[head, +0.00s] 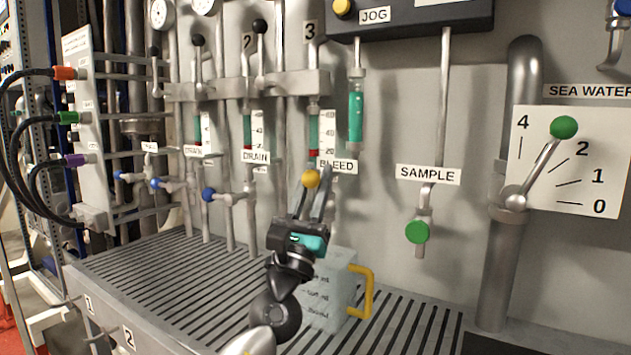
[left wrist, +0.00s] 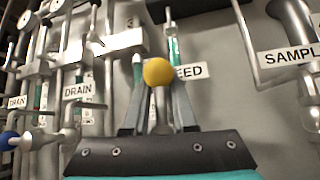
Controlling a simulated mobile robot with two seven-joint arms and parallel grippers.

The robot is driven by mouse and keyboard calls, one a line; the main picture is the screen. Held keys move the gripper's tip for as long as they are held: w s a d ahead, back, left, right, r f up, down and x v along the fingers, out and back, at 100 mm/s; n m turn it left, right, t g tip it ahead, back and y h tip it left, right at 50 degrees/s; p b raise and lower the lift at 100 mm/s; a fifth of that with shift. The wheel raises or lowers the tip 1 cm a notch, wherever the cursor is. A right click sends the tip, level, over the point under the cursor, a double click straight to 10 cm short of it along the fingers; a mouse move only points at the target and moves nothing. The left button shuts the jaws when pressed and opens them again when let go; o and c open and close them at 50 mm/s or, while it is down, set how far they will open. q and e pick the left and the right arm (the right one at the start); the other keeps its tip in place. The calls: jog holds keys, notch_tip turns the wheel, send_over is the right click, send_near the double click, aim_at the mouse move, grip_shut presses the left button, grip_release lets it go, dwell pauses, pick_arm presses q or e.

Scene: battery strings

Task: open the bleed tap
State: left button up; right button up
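The bleed tap shows as a yellow ball knob (head: 310,179) just under the BLEED label (head: 338,166). In the left wrist view the yellow knob (left wrist: 158,72) sits near the middle, at the level of the fingertips. My left gripper (head: 315,188) reaches up to the knob from below, with one finger to each side. Its fingers look spread, with a gap beside the right finger in the head view. Whether either finger touches the knob I cannot tell. The tap's stem is largely hidden behind the fingers and knob. My right gripper is not in view.
A clear jug (head: 335,290) with a yellow handle stands on the slatted grate, just behind my left wrist. Blue-knobbed drain taps (head: 208,194) are to the left. A green sample knob (head: 417,232) and a green-knobbed lever (head: 564,127) are to the right.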

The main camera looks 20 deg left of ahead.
pick_arm(q)
jog(key=shift+o, duration=1.2)
jog(key=shift+s+r, duration=0.2)
jog(key=shift+r, duration=0.05)
jog(key=shift+w+f, duration=0.1)
jog(key=shift+f, duration=0.25)
jog(key=b+v, duration=0.2)
jog(key=v, duration=1.3)
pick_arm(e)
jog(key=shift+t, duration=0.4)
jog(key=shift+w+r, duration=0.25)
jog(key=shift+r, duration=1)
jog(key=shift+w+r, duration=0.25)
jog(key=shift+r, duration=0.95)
pick_arm(q)
jog(key=shift+r, duration=0.1)
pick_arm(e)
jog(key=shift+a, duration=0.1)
